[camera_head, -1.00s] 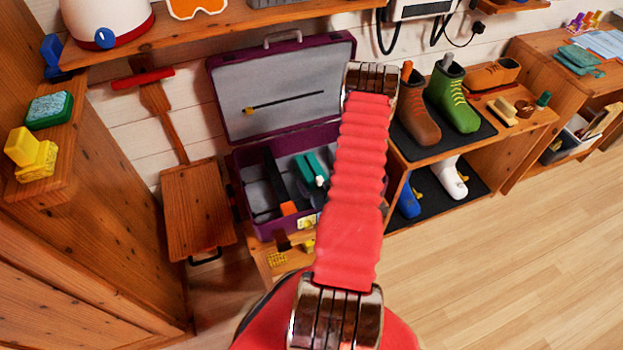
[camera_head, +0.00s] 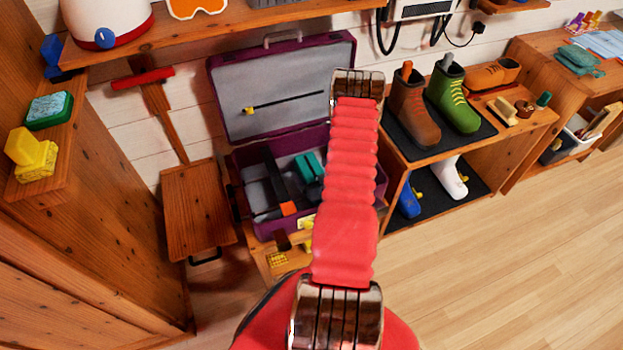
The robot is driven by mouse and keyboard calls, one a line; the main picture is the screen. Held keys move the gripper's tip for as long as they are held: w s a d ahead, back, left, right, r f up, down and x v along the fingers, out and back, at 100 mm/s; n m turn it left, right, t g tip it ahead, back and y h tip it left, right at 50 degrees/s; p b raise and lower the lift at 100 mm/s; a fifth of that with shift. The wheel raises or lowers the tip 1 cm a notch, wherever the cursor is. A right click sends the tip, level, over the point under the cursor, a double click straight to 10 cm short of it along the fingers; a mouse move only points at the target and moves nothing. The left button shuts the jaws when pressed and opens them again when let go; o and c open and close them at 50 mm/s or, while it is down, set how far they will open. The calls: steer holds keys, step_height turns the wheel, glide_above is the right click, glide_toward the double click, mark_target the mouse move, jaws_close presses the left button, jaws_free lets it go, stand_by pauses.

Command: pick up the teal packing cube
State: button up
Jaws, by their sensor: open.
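A small teal block with a dark line across it, which looks like the teal packing cube (camera_head: 307,166), lies inside the open purple suitcase (camera_head: 250,163). It is near the case's right part, close to my arm's left edge in the picture. My red ribbed arm rises from the bottom middle and covers the right side of the case. My gripper does not show; it seems hidden behind the arm. I cannot tell how far it is from the teal block.
A black item with an orange end (camera_head: 288,208) lies left of the teal block. The grey-lined lid stands open behind. A shoe rack (camera_head: 500,142) with boots stands at right, a wooden board (camera_head: 195,210) at left. Wooden floor (camera_head: 480,260) is clear at lower right.

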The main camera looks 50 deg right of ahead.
steer(key=shift+c, duration=0.4)
steer(key=c, duration=1.2)
